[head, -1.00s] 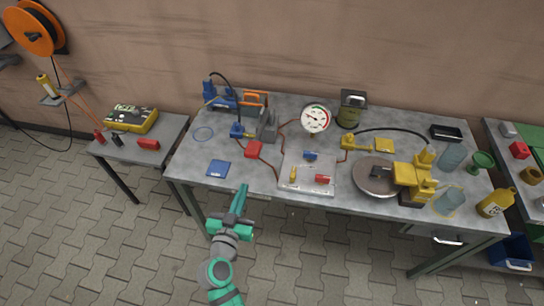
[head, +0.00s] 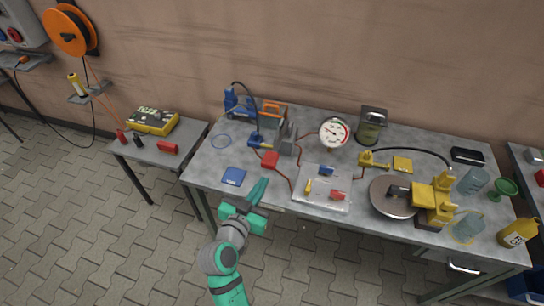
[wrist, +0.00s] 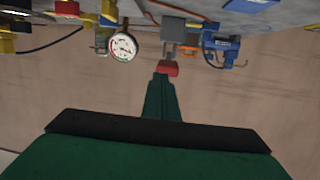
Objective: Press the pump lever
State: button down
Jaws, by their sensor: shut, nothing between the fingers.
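The likely pump lever is a red block (head: 269,159) on the left half of the table, in front of a grey upright unit (head: 287,140). In the wrist view the red block (wrist: 168,69) joins the grey unit (wrist: 180,30) by thin bars and lies just beyond my fingertips. My gripper (head: 262,184), green, is shut and empty. It shows in front of the red block, overlapping the table's front edge. In the wrist view its fingers (wrist: 160,92) point at the red block. A gap shows between them in the head view; the wrist view cannot tell contact.
A round gauge (head: 334,132) stands behind, right of the grey unit. A blue clamp (head: 256,141) is close left of it. A blue pad (head: 233,177) lies at the front left. A tray of small parts (head: 323,201) lies to the right. Thin red lines cross the table.

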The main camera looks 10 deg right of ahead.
notch_tip(320, 180, up, 10)
jog(key=n+g+y, duration=0.1)
jog(key=y, duration=0.1)
jog(key=shift+w+a, duration=0.3)
jog(key=shift+w, duration=0.05)
jog(key=shift+w+d+f, duration=0.1)
jog(key=shift+w, duration=0.05)
send_over(267, 163)
notch_tip(267, 163, down, 3)
jog(key=shift+d+f, duration=0.15)
jog(key=shift+f, duration=0.05)
jog(key=f, duration=0.3)
jog(key=shift+w+f, duration=0.15)
jog(key=shift+w, duration=0.05)
jog(key=shift+s+d+f, duration=0.1)
jog(key=shift+d+f, duration=0.05)
jog(key=shift+f, duration=0.1)
jog(key=shift+s+a+f, duration=0.1)
jog(key=shift+a+f, duration=0.15)
jog(key=shift+a, duration=0.05)
